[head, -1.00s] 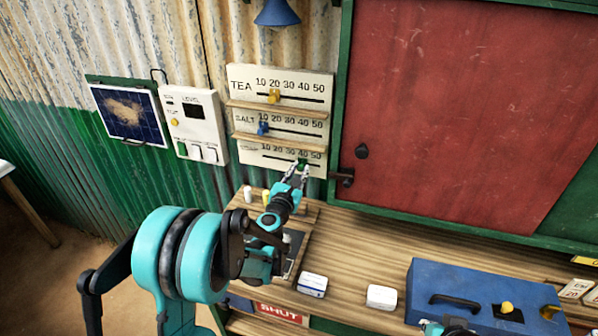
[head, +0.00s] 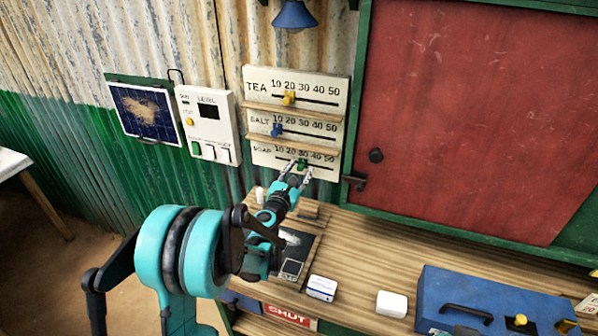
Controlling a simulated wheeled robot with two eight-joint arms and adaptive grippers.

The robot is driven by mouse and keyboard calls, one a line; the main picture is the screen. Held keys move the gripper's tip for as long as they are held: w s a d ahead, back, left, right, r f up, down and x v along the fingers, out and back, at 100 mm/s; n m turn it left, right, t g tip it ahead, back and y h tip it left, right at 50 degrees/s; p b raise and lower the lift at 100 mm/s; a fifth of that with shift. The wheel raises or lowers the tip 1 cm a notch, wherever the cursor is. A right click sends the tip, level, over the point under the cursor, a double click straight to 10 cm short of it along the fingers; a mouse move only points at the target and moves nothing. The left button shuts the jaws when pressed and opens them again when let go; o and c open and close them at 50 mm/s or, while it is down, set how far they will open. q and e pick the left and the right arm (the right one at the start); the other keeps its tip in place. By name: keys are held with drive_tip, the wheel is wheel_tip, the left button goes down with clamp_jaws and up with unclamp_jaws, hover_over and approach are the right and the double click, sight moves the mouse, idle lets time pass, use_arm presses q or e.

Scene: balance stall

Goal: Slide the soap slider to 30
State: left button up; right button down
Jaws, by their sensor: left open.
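The white price board (head: 258,84) on the corrugated wall has three rows marked TEA, SALT and SOAP, each numbered 10 to 50. The green soap slider knob (head: 302,166) sits on the bottom row, at or close under the 30; the fingers partly hide it. My left gripper (head: 297,172) is at this knob with its fingers open, one on each side of it. I cannot tell whether a finger touches it. The yellow tea knob (head: 289,98) is near 20, and the blue salt knob (head: 277,130) is near 10. My right gripper is not in view.
Wooden ledges (head: 300,115) stick out between the rows. A red panel (head: 460,110) with a dark latch is right of the board. The wooden counter (head: 365,245) below holds white soap-like blocks (head: 392,304) and a blue case (head: 480,290). A level box (head: 208,125) hangs left.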

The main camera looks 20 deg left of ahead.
use_arm(q)
drive_tip(key=s, duration=1.2)
drive_tip(key=shift+a, duration=0.2)
drive_tip(key=s+d+m+g+h, duration=0.45)
drive_tip(key=s+d+m, duration=0.6)
drive_tip(key=m, duration=0.85)
drive_tip(key=s+a+f+m+g+y, duration=0.1)
drive_tip(key=s+f+m+g+y, duration=0.1)
drive_tip(key=s+m, duration=0.5)
drive_tip(key=s+a+f+m+g+y, duration=0.2)
drive_tip(key=s+f+m+g+y, duration=0.1)
drive_tip(key=s+m, duration=0.4)
drive_tip(key=shift+s+f+g, duration=0.35)
drive_tip(key=shift+s+g, duration=0.05)
drive_tip(key=shift+g, duration=0.35)
